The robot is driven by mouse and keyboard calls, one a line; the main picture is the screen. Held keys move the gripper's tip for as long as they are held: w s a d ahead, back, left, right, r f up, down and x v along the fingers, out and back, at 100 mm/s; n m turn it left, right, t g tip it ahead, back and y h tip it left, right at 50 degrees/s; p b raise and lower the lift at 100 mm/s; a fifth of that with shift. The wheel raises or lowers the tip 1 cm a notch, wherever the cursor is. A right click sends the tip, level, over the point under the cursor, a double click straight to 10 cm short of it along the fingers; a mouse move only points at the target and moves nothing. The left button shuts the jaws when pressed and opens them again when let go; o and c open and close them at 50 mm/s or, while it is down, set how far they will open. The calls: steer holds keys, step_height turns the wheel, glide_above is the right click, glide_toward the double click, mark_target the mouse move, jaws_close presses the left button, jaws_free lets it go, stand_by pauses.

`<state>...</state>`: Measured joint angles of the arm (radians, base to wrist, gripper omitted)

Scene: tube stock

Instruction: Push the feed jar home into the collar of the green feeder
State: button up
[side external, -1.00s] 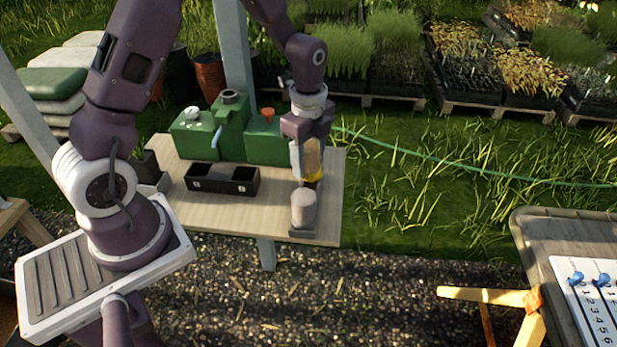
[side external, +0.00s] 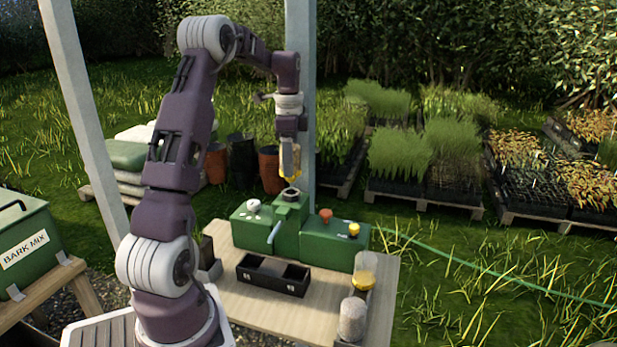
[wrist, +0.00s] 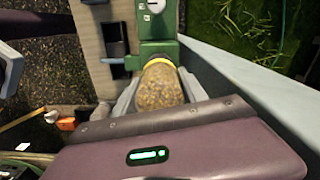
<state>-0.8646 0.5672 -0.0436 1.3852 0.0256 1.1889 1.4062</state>
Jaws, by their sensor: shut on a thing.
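The feed jar (side external: 290,160) is in my gripper (side external: 289,168), directly above the green feeder (side external: 290,215) in the side view. It hangs about upright with its yellow neck down. The dark collar (side external: 291,196) is on top of the feeder, just below the neck; I cannot tell whether they touch. In the wrist view the jar (wrist: 160,88) shows brown grainy feed and a yellow ring, between the two grey fingers of my gripper (wrist: 158,92).
A black two-part tray (side external: 273,275) sits on the wooden table (side external: 325,315) in front of the feeder. A grey post (side external: 299,95) rises close behind my gripper.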

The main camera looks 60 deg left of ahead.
steer(key=shift+f, duration=2.55)
steer(key=shift+f, duration=0.15)
steer(key=o, duration=1.6)
step_height(320, 180, up, 7)
